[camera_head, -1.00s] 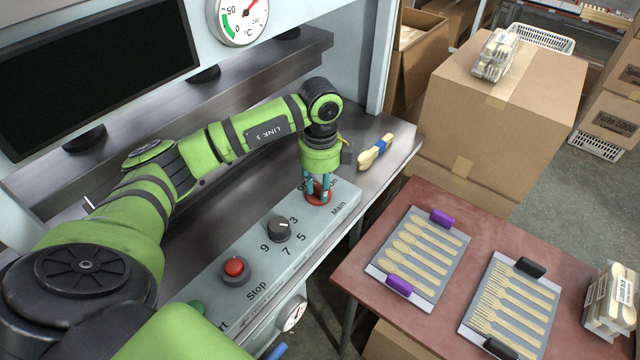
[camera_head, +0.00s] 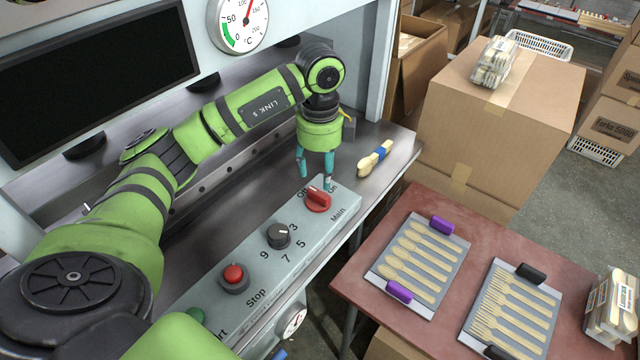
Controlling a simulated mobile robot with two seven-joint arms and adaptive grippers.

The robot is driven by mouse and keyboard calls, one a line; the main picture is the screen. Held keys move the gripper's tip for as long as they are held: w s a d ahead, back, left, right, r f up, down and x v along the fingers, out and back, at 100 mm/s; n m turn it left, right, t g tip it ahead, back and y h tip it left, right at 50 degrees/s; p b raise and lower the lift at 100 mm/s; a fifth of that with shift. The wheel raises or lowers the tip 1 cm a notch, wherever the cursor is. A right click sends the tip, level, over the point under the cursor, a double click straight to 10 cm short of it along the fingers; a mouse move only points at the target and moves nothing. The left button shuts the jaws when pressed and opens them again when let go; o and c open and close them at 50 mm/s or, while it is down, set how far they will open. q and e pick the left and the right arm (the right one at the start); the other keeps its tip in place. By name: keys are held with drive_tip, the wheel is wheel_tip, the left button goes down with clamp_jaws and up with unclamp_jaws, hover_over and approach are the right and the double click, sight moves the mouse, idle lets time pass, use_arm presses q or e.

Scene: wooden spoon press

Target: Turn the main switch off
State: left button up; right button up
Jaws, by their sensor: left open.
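The red main switch (camera_head: 318,200) is a rotary knob at the far right end of the grey control panel, between the labels "Off" and "On" and above "Main". Its raised handle is slanted, with its upper end toward the "Off" label. My left gripper (camera_head: 315,180) points down just behind and above the knob. Its two teal fingers are spread apart with nothing between them. The knob looks clear of the fingers. My right gripper is not in view.
The panel (camera_head: 215,262) also has a black dial (camera_head: 278,236), a red stop button (camera_head: 234,273) and a green button (camera_head: 195,316). A brush (camera_head: 375,158) lies on the metal ledge right of the gripper. A red table (camera_head: 365,262) with cutlery trays stands at the right.

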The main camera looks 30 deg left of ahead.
use_arm(q)
drive_tip(key=shift+r, duration=2.4)
